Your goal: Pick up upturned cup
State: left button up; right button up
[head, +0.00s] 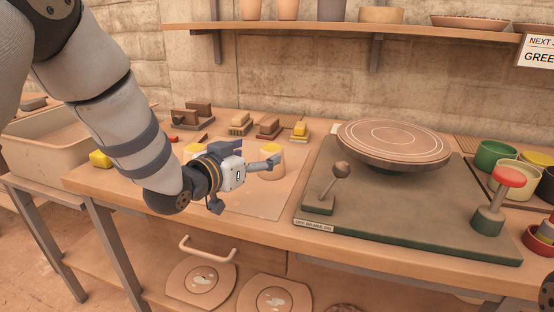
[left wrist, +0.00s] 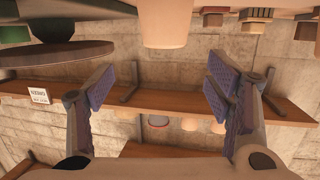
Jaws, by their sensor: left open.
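A pale tan cup (head: 271,170) with a yellow patch on top stands on the worktable, just beyond my left gripper (head: 245,184) in the head view. One finger partly covers it. In the left wrist view, where the scene appears upside down, a pale cup (left wrist: 165,22) shows at the top edge, narrowing towards its free end, so it looks upturned. It lies sideways between the lines of the two spread fingers, beyond their tips. My left gripper (left wrist: 160,85) is open and empty. My right gripper does not show.
A green board (head: 400,225) with a round wheel (head: 393,143), a ball-topped lever (head: 341,170) and a red-topped knob (head: 508,177) fills the right side. Small wooden blocks (head: 240,122) stand behind. A wall shelf (head: 300,27) runs above. Bowls (head: 495,155) stand far right.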

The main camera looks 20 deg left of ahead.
aim_at(269, 149)
pick_arm(q)
jog(key=x, duration=0.2)
jog(key=b+x, duration=0.1)
jog(key=x, duration=0.2)
jog(key=f+x, duration=0.1)
jog(key=x, duration=0.2)
jog(key=shift+w+a, duration=0.25)
jog(key=shift+a, duration=0.05)
jog(key=shift+w, duration=0.25)
jog(key=shift+r, duration=0.15)
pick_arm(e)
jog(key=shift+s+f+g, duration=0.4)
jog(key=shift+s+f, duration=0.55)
pick_arm(q)
jog(key=c, duration=1.4)
